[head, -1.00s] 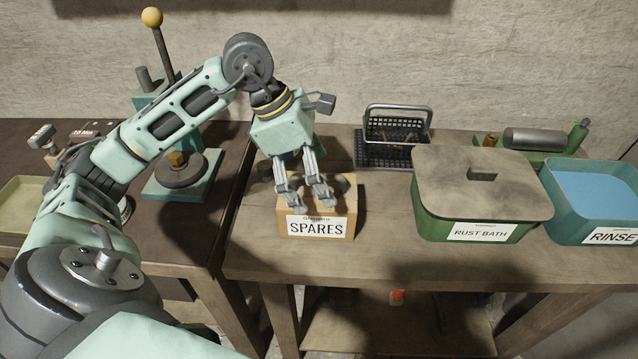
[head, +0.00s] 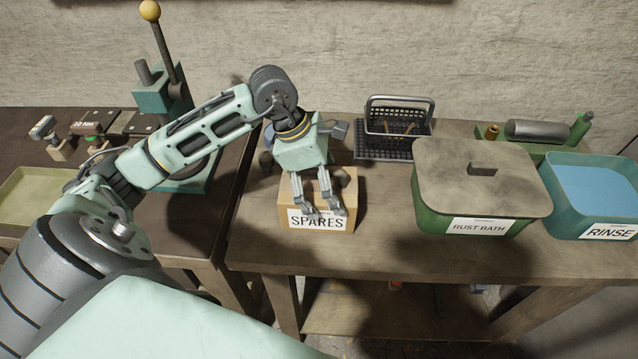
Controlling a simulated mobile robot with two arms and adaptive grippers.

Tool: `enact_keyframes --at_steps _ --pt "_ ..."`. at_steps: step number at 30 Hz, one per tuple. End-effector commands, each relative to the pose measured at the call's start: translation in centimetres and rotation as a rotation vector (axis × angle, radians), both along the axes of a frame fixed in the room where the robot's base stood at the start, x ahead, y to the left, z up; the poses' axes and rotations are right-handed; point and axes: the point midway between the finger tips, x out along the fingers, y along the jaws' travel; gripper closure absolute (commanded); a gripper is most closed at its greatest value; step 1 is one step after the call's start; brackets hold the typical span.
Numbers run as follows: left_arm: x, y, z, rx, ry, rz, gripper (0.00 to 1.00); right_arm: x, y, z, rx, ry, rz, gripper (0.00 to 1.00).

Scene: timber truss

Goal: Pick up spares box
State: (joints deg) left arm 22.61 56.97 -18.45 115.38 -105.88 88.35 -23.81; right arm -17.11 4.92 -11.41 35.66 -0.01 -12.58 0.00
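The spares box (head: 293,220) is a cardboard-coloured box with a white SPARES label. It sits on the wooden bench near its left end in the head view. My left gripper (head: 326,214) is over the box, pointing down, with its two fingers apart. The fingertips overlap the front upper part of the box and the top of its label. I cannot tell whether they touch it. The gripper hides part of the box's top and its contents. My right gripper is not in view.
A black wire basket (head: 385,154) stands behind and right of the box. The lidded green rust bath (head: 432,218) and the blue-filled rinse tub (head: 562,215) stand further right. A darker table with a lever press (head: 160,100) adjoins on the left.

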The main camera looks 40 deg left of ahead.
Motion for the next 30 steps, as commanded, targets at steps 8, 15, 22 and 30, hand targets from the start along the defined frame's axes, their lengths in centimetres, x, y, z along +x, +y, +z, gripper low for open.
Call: enact_keyframes --at_steps 8,15,22,30 --pt "0.0 0.0 0.0 0.0 0.0 0.0 0.15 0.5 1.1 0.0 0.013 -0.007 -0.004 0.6" --pt "0.0 0.0 0.0 0.0 0.0 0.0 0.36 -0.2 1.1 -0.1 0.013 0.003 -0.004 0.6" --pt "0.0 0.0 0.1 0.0 0.0 0.0 0.56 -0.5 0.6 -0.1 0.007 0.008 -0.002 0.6" --pt "0.1 0.0 0.2 -0.001 -0.003 0.001 0.6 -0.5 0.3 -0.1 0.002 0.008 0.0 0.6"
